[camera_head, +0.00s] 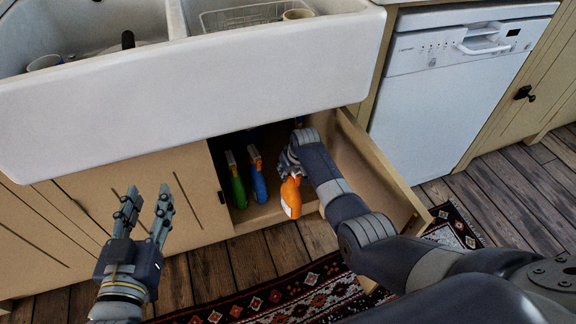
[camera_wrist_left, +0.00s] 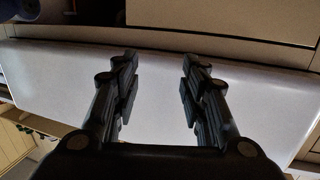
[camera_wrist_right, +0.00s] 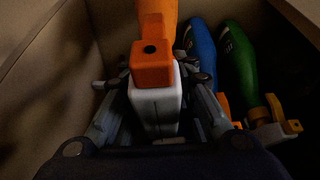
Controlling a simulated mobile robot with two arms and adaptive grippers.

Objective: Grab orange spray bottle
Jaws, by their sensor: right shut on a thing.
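The orange spray bottle (camera_head: 291,197) is at the opening of the cabinet under the sink, with a white label on its body. My right gripper (camera_head: 289,165) is shut on its upper end; in the right wrist view the fingers lie on both sides of the white and orange spray head (camera_wrist_right: 155,95). Part of the bottle is hidden by the gripper in the head view. My left gripper (camera_head: 146,206) is open and empty in front of the cabinet, left of the opening; its spread fingers also show in the left wrist view (camera_wrist_left: 157,85).
A green bottle (camera_head: 238,190) and a blue bottle (camera_head: 258,180) stand in the cabinet left of the orange one. An open cabinet door (camera_head: 375,170) borders my right arm. The white sink (camera_head: 190,95) overhangs above. A patterned rug (camera_head: 270,300) lies on the wooden floor.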

